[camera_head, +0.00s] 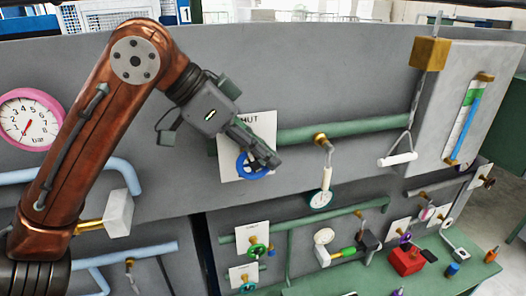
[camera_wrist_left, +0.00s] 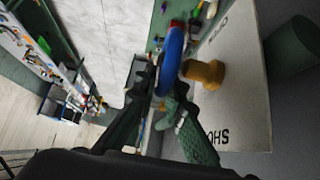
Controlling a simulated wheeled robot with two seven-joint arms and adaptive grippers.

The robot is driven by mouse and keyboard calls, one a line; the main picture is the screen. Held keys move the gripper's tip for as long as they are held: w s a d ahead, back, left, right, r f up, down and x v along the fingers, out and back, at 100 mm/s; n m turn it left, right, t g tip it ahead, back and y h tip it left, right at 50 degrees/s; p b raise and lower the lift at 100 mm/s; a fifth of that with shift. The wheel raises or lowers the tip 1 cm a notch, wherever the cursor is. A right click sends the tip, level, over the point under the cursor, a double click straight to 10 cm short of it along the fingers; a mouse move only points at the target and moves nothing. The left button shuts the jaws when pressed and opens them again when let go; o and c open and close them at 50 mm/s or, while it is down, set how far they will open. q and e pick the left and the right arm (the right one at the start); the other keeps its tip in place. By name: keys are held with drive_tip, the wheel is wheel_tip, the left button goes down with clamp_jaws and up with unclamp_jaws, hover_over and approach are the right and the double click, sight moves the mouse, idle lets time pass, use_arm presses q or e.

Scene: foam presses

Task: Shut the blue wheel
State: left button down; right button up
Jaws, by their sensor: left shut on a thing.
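The blue wheel (camera_head: 250,166) sits in front of a white card (camera_head: 263,128) marked "SHUT" on the grey panel. In the left wrist view the wheel (camera_wrist_left: 172,58) is seen nearly edge-on, on a brass stem (camera_wrist_left: 204,73). My left gripper (camera_head: 262,160) reaches the wheel from the upper left and covers part of it. In the wrist view my left gripper (camera_wrist_left: 160,100) has its fingers on either side of the lower part of the rim, shut on it. My right gripper is not in view.
A green pipe (camera_head: 345,129) runs right from the card. A pink gauge (camera_head: 31,119) is at far left. Lower down are a green wheel (camera_head: 257,250) and a red box (camera_head: 406,261).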

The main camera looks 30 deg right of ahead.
use_arm(q)
drive_tip(key=shift+d+f+t+y, duration=0.15)
drive_tip(key=shift+t+y, duration=0.1)
drive_tip(key=shift+y, duration=0.75)
drive_tip(key=shift+d+f+t+y, duration=0.15)
drive_tip(key=shift+t+y, duration=0.1)
drive_tip(key=shift+y, duration=0.75)
drive_tip(key=shift+a, duration=0.1)
drive_tip(key=c, duration=2)
unclamp_jaws()
drive_tip(key=shift+f, duration=0.1)
